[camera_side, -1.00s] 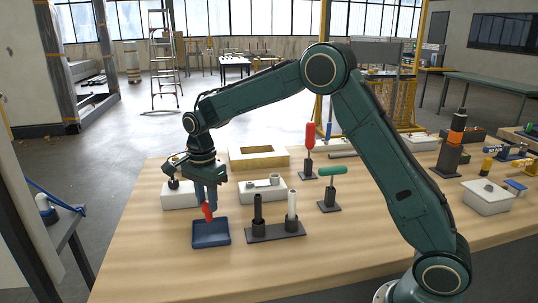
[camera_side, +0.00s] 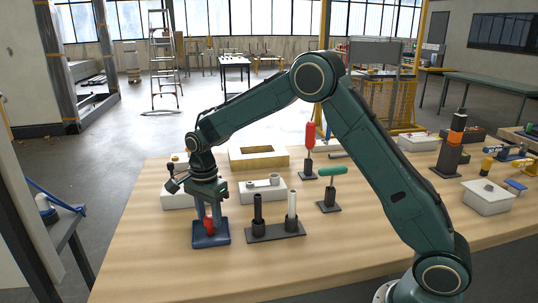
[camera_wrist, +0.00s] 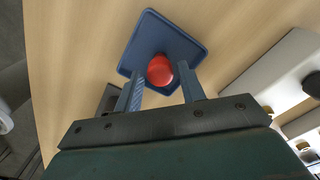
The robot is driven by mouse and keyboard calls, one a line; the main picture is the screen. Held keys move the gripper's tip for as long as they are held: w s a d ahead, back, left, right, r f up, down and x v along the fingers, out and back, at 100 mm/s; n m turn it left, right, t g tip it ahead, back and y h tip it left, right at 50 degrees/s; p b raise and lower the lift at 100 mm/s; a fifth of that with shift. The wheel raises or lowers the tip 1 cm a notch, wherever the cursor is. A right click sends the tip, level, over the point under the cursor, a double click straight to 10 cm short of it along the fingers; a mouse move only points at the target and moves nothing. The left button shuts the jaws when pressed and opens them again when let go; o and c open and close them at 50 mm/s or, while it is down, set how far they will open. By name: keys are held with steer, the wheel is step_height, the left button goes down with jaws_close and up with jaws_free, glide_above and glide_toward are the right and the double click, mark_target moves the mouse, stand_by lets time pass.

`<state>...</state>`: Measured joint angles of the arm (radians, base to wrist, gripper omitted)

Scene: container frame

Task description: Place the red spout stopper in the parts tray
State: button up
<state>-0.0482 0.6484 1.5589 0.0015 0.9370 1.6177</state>
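The red spout stopper (camera_side: 209,224) stands in the blue parts tray (camera_side: 222,240), near the tray's middle. In the wrist view the stopper (camera_wrist: 160,70) shows as a rounded red top over the blue tray (camera_wrist: 148,27). My gripper (camera_side: 209,217) points down over the tray, with its fingers on either side of the stopper. In the wrist view my gripper (camera_wrist: 160,74) is open, with a gap between each finger and the stopper. The stopper's lower end is hard to make out.
A dark stand (camera_side: 275,233) with a black and a white post is close right of the tray. White blocks (camera_side: 262,190) and a yellowish open frame (camera_side: 258,157) stand behind. A green-handled tool (camera_side: 332,172) and a red-handled one (camera_side: 310,138) stand further right. The table's front left is clear.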

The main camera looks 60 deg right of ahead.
mark_target(209, 217)
steer(key=shift+o, duration=0.5)
steer(key=shift+r, duration=0.1)
step_height(209, 217, up, 12)
stand_by(0.5)
stand_by(0.5)
